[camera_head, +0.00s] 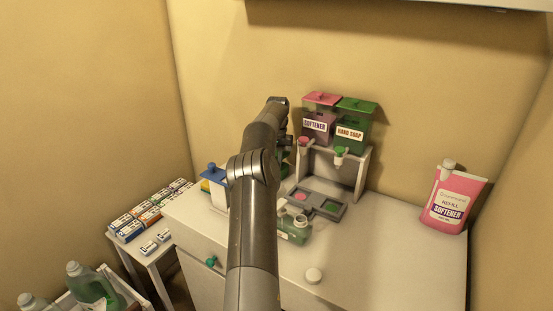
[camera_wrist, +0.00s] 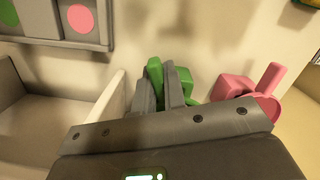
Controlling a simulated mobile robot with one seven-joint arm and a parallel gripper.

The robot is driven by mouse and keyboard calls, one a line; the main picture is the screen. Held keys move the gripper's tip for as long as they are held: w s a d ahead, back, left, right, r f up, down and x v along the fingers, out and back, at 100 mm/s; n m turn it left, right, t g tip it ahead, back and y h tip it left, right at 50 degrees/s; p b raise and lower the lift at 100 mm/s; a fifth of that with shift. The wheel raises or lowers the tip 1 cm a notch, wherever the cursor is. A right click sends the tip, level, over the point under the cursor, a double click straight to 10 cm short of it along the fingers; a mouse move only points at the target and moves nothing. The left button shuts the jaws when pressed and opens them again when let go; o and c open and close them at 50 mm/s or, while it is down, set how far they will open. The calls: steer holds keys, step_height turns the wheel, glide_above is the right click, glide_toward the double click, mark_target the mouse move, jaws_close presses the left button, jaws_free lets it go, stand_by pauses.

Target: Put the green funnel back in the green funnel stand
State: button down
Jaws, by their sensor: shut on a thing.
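In the wrist view my gripper (camera_wrist: 161,80) is shut on a narrow upright green part, which appears to be the handle of the green funnel (camera_wrist: 155,72). A blocky green piece (camera_wrist: 183,80) shows just right of and behind the fingers; I cannot tell whether it is the funnel's body or the green funnel stand. My fingers and palm hide the lower parts, so I cannot tell whether the funnel sits in its stand. In the head view my arm covers the gripper and most of this spot.
A pink funnel-like piece with a handle (camera_wrist: 250,85) is close to my gripper's right. A grey tray (camera_head: 346,208) with pink and green pads, the dispenser rack (camera_head: 362,172), an open green bottle (camera_head: 294,232) and a pink refill pouch (camera_head: 453,200) stand on the white counter.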

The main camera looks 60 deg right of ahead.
steer(key=shift+f, duration=1.3)
steer(key=c, duration=1.4)
jaws_free()
steer(key=shift+o, duration=0.4)
steer(key=o, duration=0.3)
steer(key=shift+r, duration=3.45)
